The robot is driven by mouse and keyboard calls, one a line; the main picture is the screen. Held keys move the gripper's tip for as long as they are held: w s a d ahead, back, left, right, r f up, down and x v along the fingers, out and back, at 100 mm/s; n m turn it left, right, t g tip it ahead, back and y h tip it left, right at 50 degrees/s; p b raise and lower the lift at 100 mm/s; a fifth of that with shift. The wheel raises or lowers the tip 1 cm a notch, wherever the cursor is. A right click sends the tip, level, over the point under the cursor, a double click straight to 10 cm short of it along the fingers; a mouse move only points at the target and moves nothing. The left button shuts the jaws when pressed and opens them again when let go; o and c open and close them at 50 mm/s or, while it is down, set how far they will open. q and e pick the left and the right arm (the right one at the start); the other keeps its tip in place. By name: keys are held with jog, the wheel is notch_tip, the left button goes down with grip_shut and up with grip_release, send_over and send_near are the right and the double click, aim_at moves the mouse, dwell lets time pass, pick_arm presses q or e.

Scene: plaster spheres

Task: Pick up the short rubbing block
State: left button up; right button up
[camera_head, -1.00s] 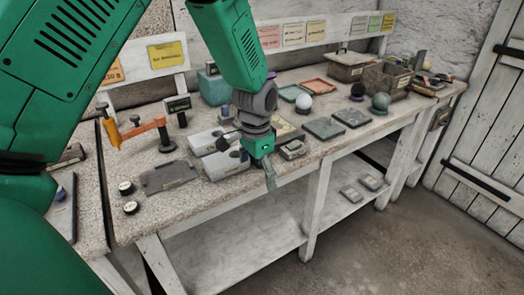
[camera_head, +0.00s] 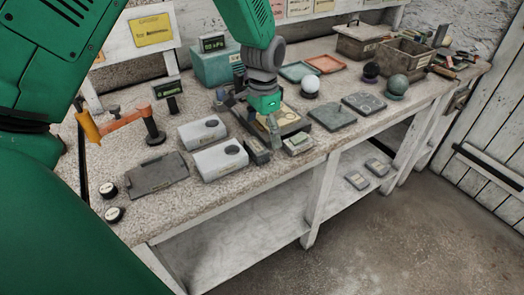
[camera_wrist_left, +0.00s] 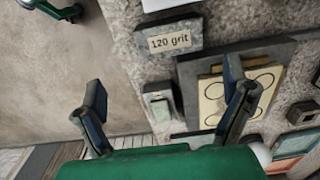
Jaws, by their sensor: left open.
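The rubbing block is a dark grey block (camera_head: 256,150) near the table's front edge, right of two pale blocks. In the left wrist view its end (camera_wrist_left: 172,37) reads "120 grit". I cannot tell its length against another block. My left gripper (camera_head: 273,133) points down just right of this block, near a small grey device (camera_head: 297,142). In the left wrist view the left gripper (camera_wrist_left: 162,75) has its fingers wide apart with nothing between them touching. The small device (camera_wrist_left: 158,105) lies below the block there. My right gripper is not seen.
Two pale blocks (camera_head: 220,160) stand left of the rubbing block. A tan board with circles (camera_wrist_left: 225,98) lies behind the gripper. A grey flat plate (camera_head: 157,174) lies at left.

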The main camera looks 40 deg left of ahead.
aim_at(260, 147)
pick_arm(q)
jog(key=a+f, duration=0.3)
jog(key=f, duration=0.1)
jog(key=shift+s+a+f, duration=0.1)
jog(key=shift+s+a, duration=0.05)
jog(key=shift+s, duration=0.15)
jog(key=shift+s+d+f, duration=0.1)
jog(key=shift+d+f, duration=0.05)
jog(key=shift+f, duration=0.45)
jog(key=shift+d+f, duration=0.1)
jog(key=shift+f, duration=0.5)
jog(key=shift+d+f, duration=0.2)
jog(key=shift+d, duration=0.6)
jog(key=shift+d+r, duration=0.15)
jog(key=shift+d, duration=0.15)
jog(key=shift+a, duration=0.55)
jog(key=c, duration=1.3)
jog(key=shift+s+a+f, duration=0.1)
jog(key=shift+a+f, duration=0.15)
jog(key=shift+a, duration=0.2)
jog(key=shift+c, duration=0.8)
jog(key=shift+d, duration=0.15)
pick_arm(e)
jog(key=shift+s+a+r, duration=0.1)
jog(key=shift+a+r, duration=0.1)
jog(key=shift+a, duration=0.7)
